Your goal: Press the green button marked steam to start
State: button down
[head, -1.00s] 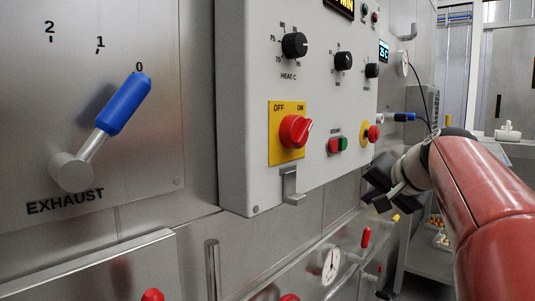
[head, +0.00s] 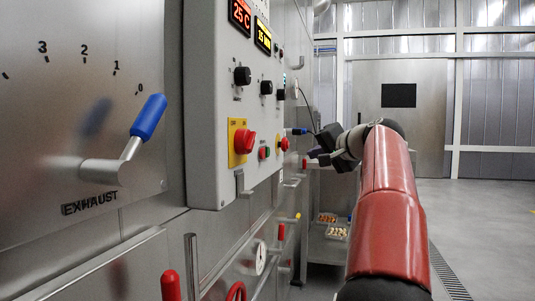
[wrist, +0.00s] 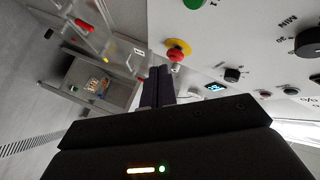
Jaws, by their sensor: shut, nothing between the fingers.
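The green button (head: 267,152) is small in the head view, beside a red one on the pale control panel (head: 208,110), below the black knobs. Its label is too small to read now. In the wrist view a green button (wrist: 193,3) is cut off by the top edge; it looks like the same one. My gripper (head: 318,156) is to the right of the panel's buttons, apart from the green button. In the wrist view my gripper's fingers (wrist: 158,74) are together and empty, below the red mushroom button.
A red mushroom button on yellow (head: 284,143) lies between the green button and my gripper. A red rotary switch (head: 244,141) and a blue-handled exhaust lever (head: 148,118) are to the left. Trays of food (head: 337,233) stand on a lower shelf. Open floor lies at right.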

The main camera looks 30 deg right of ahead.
jog(key=w+a, duration=0.5)
jog(key=w, duration=0.1)
jog(key=shift+w+a+p, duration=0.35)
dwell(2.0)
jog(key=shift+w+a, duration=0.3)
jog(key=shift+w+a, duration=0.3)
jog(key=shift+w, duration=0.05)
dwell(0.7)
jog(key=shift+s+d, duration=0.55)
jog(key=shift+s, duration=0.1)
dwell(0.3)
jog(key=s+d, duration=0.3)
jog(key=shift+s+d, duration=0.15)
jog(key=shift+s, duration=0.25)
